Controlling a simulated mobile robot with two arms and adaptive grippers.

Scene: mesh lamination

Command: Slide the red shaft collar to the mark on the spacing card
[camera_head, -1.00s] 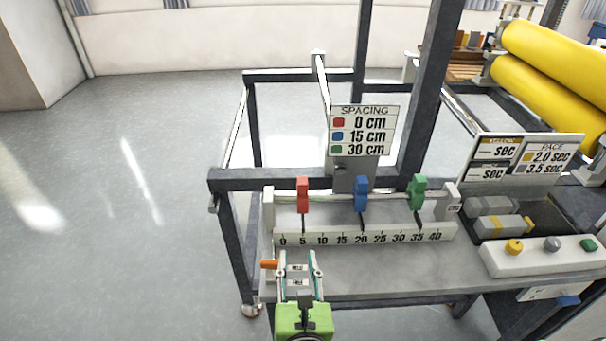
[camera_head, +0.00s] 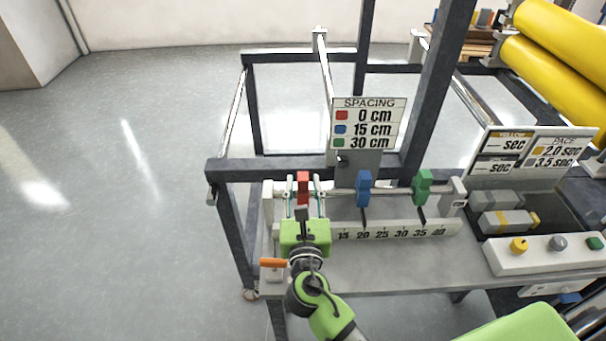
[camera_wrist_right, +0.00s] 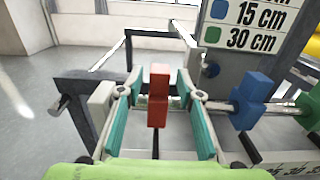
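The red shaft collar (camera_head: 303,187) sits on the rod near its left end. It also shows in the right wrist view (camera_wrist_right: 158,96), between the two fingers. My right gripper (camera_head: 304,187) is open around the collar, with a gap visible on each side in the wrist view (camera_wrist_right: 158,92). The spacing card (camera_head: 368,124) stands behind the rod and reads red 0 cm, blue 15 cm, green 30 cm. The ruler (camera_head: 395,232) runs below the rod; its low numbers are hidden behind my gripper. My left gripper is not in view.
A blue collar (camera_head: 363,188) near 20 and a green collar (camera_head: 422,187) near 35 sit to the right on the rod. A white end block (camera_head: 268,204) stands just left of my gripper. An orange handle (camera_head: 272,262) lies beside my wrist.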

